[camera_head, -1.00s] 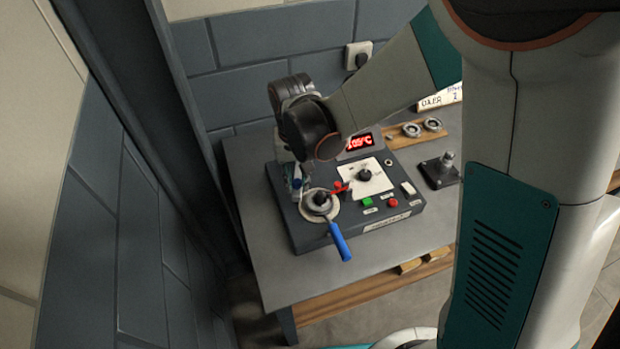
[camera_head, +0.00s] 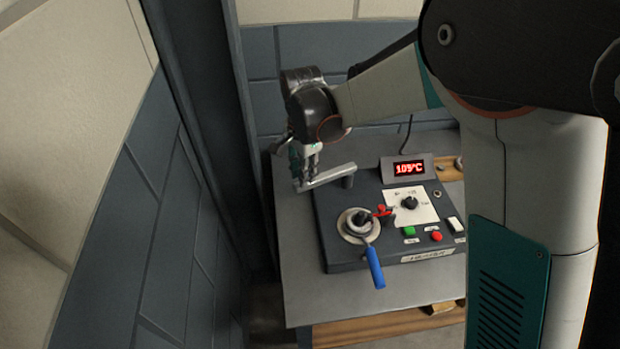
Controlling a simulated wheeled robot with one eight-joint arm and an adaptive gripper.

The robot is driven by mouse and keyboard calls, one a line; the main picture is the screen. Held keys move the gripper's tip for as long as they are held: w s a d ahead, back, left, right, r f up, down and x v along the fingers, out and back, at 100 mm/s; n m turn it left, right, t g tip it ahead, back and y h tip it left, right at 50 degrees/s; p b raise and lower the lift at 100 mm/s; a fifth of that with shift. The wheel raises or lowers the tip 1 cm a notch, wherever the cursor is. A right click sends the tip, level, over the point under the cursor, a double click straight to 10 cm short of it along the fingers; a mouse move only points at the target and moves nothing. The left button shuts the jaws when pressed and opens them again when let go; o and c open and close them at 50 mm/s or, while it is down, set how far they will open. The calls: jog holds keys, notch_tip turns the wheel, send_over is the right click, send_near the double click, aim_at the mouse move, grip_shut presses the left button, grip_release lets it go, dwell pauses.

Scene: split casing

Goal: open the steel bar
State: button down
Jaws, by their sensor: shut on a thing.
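The steel bar (camera_head: 330,175) is a pale grey bar at the back left of the dark control box (camera_head: 334,240). Its right end meets a short post on the box, and its left end reaches out past the box's left edge. My gripper (camera_head: 303,178) points down at the bar's left end and is shut on it. The fingertips are small and partly hidden in this view.
A round fitting (camera_head: 357,225) with a blue-handled lever (camera_head: 374,265) and a red lever (camera_head: 382,211) stand on the box. A display (camera_head: 408,168) reads about 105°C. A dial, buttons and the grey table (camera_head: 298,285) surround them. A wall stands close on the left.

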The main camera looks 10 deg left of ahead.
jog(key=shift+w+a+m, duration=0.35)
jog(key=shift+w+m, duration=0.15)
jog(key=shift+w, duration=0.1)
jog(key=c, duration=1.4)
grip_release()
jog(key=shift+o, duration=0.2)
jog(key=shift+r, duration=0.1)
notch_tip(320, 180, up, 12)
